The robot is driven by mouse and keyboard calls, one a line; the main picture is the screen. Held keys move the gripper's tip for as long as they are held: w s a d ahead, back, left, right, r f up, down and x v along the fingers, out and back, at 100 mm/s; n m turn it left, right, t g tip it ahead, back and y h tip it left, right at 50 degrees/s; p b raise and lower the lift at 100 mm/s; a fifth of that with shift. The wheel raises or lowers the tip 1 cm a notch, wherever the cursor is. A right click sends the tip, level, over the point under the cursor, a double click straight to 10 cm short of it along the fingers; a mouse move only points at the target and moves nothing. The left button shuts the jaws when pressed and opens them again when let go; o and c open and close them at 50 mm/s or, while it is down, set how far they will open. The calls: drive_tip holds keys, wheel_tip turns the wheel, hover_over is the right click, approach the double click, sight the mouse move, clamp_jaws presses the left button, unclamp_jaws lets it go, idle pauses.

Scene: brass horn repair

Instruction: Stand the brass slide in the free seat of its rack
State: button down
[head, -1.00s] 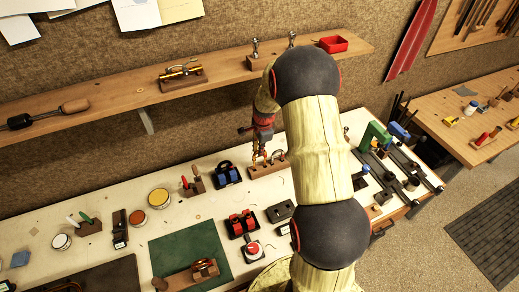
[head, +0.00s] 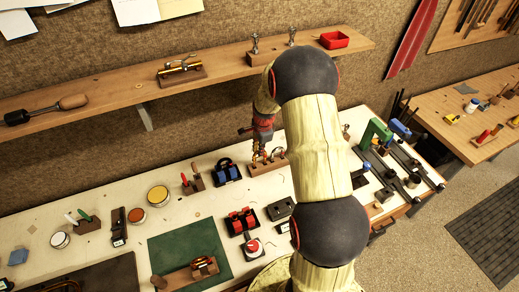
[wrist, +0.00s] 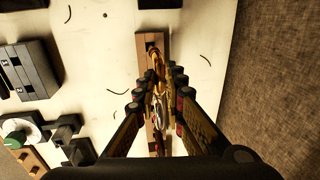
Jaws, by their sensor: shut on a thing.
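The wooden rack (head: 256,169) stands on the white bench below my gripper, with metal pieces standing on its right part. In the wrist view the rack (wrist: 141,42) runs lengthwise under the fingers. My gripper (head: 259,151) is just above the rack's left part in the head view. In the wrist view my gripper (wrist: 160,92) is shut on the brass slide (wrist: 157,64), which lies between the fingertips over the rack. The slide's lower end and the seat under it are hard to make out, so I cannot tell whether they touch.
A blue-and-black item (head: 227,172) and red-handled tools (head: 190,183) stand left of the rack. A red-and-black holder (head: 241,221) is nearer me. The wall shelf (head: 110,97) runs behind the bench. Bare bench top lies around the rack.

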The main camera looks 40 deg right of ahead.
drive_tip(key=shift+f+b, duration=0.55)
drive_tip(key=shift+f, duration=0.45)
drive_tip(key=c, duration=1.8)
unclamp_jaws()
drive_tip(key=shift+r, duration=0.1)
wheel_tip(320, 180, up, 12)
drive_tip(key=s, duration=0.2)
drive_tip(key=shift+a+f, duration=0.2)
drive_tip(key=shift+a, duration=0.05)
